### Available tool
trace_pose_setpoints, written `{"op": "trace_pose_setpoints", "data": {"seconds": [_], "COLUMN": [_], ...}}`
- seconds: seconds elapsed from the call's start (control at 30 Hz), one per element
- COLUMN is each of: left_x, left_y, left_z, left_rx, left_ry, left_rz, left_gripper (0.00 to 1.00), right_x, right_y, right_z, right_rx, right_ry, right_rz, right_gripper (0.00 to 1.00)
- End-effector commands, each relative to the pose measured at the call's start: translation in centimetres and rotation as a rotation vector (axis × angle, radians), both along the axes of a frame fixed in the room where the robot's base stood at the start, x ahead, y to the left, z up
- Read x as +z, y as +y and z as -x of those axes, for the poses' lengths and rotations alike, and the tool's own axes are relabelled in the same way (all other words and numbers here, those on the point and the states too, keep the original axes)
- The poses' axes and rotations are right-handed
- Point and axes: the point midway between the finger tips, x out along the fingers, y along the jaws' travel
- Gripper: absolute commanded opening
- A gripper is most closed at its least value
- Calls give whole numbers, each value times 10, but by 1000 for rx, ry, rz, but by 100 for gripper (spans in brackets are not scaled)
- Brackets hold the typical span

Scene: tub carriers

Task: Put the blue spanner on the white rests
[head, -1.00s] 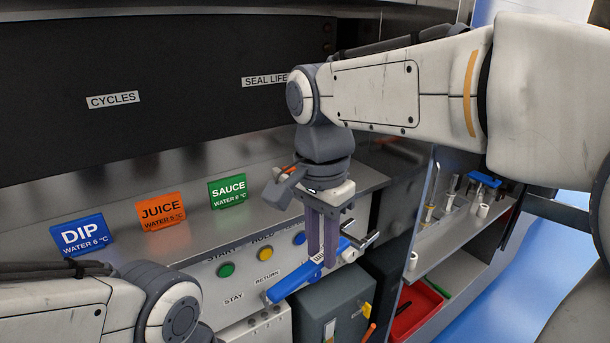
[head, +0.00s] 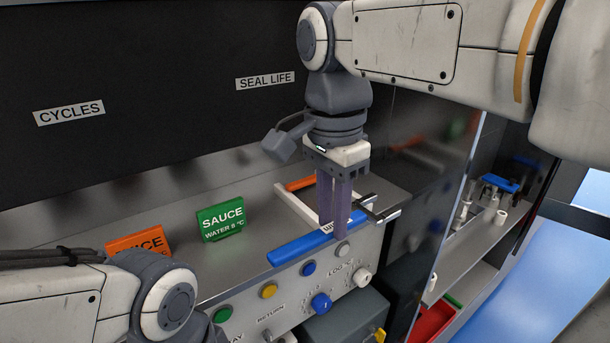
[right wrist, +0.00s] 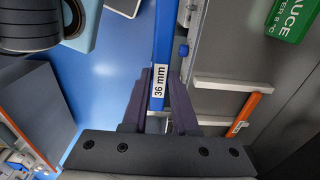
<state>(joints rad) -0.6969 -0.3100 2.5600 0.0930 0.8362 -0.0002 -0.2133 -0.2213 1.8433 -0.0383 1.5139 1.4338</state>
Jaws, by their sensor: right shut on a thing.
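The blue spanner (head: 300,245) has a grey metal jaw at its right end. My right gripper (head: 336,228) is shut on it near that end and holds it roughly level by the counter's front edge. In the right wrist view the blue spanner (right wrist: 162,35) shows its "36 mm" label between the fingers (right wrist: 161,72). The white rests (head: 293,208) are on the steel counter just behind the spanner, partly hidden by my right gripper. They show as two white bars (right wrist: 225,85) in the right wrist view, apart from the blue spanner. My left gripper is out of view.
An orange-handled tool (right wrist: 246,114) lies across the rests' far part. Green SAUCE (head: 221,219) and orange JUICE (head: 139,243) signs stand to the left on the counter. A panel with buttons and knobs (head: 321,303) is below the front edge. A shiny dark wall stands at right.

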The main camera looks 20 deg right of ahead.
Motion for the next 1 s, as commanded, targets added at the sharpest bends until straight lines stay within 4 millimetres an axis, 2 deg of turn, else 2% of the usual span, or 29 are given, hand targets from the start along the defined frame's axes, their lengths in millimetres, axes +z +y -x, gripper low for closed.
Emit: {"op": "trace_pose_setpoints", "data": {"seconds": [0.03, 0.3, 0.6, 0.67, 0.8, 1.0], "left_x": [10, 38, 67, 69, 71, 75], "left_y": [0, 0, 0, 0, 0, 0], "left_z": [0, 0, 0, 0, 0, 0], "left_rx": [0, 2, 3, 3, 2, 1], "left_ry": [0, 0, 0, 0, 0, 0], "left_rz": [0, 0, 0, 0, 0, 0], "left_gripper": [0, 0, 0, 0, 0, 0], "right_x": [5, 6, 5, 0, -22, -39], "right_y": [-7, -39, -68, -71, -70, -70], "right_z": [-14, -80, -142, -148, -145, -145], "right_rx": [-8, -6, -5, -3, -2, -2], "right_ry": [3, 2, 1, 3, 1, 2], "right_rz": [1, 0, 0, 0, -1, 0], "right_gripper": [0, 0, 0, 0, 0, 0]}}
